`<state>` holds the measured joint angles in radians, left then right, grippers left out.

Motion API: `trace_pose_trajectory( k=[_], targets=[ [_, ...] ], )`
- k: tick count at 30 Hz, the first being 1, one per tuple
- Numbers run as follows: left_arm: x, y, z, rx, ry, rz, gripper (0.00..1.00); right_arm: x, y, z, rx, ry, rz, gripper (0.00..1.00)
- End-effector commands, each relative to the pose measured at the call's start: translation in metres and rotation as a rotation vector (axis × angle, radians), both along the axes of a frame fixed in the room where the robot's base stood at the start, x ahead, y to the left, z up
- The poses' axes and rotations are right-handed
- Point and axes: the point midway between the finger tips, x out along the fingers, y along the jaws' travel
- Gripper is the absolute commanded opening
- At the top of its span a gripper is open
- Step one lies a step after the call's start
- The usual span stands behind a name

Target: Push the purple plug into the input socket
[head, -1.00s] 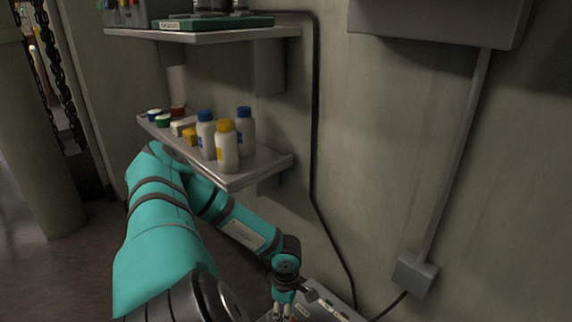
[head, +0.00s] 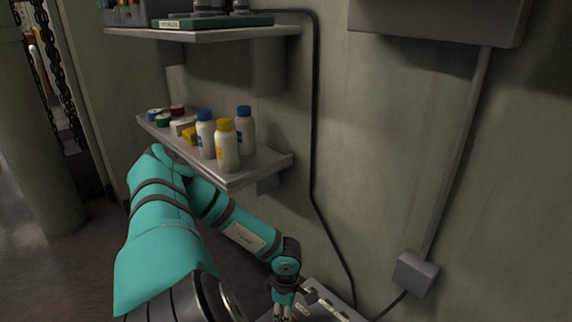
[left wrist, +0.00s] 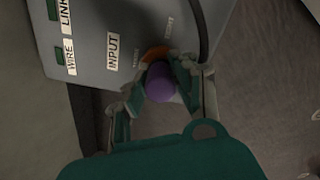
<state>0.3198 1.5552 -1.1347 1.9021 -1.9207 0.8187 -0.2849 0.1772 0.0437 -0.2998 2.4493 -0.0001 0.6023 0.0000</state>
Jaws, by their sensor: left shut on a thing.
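The purple plug (left wrist: 160,82) is between the fingers of my left gripper (left wrist: 158,76) in the left wrist view, and the gripper is shut on it. An orange part (left wrist: 155,54) shows just beyond the plug, at the edge of a grey box (left wrist: 88,28) with an INPUT label (left wrist: 112,50). I cannot tell whether the orange part is the input socket, or whether the plug touches it. In the head view my left gripper (head: 283,308) is at the bottom edge beside the box (head: 335,302), and the plug cannot be made out. My right gripper is not in view.
A dark cable (left wrist: 201,30) runs over the box near the fingers. WIRE and LINK labels are on the same face. A shelf (head: 238,178) with bottles and small jars stands above my left forearm. A wall box (head: 416,272) is at the right.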

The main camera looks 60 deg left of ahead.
Motion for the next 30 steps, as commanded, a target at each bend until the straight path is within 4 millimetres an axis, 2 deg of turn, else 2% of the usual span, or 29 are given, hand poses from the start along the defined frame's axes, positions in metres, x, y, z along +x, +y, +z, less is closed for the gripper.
trace_pose_trajectory(
  k=[5,6,12,22,26,30],
  targets=[
    [0.000,0.000,0.000,0.000,0.000,0.000,0.00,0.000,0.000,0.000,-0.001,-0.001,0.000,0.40],
    [0.000,0.000,0.000,0.000,0.000,0.000,0.30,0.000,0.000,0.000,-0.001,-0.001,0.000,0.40],
    [0.000,0.000,0.000,0.000,0.000,0.000,0.53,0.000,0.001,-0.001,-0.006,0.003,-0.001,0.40],
    [0.000,0.000,0.005,0.001,0.000,0.000,0.53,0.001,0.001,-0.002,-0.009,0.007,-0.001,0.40],
    [0.000,0.001,0.024,0.003,-0.001,0.000,0.53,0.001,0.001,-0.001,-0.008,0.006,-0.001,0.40],
    [0.000,0.002,0.054,0.004,-0.001,0.001,0.53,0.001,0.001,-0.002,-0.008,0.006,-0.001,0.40]
  ],
)
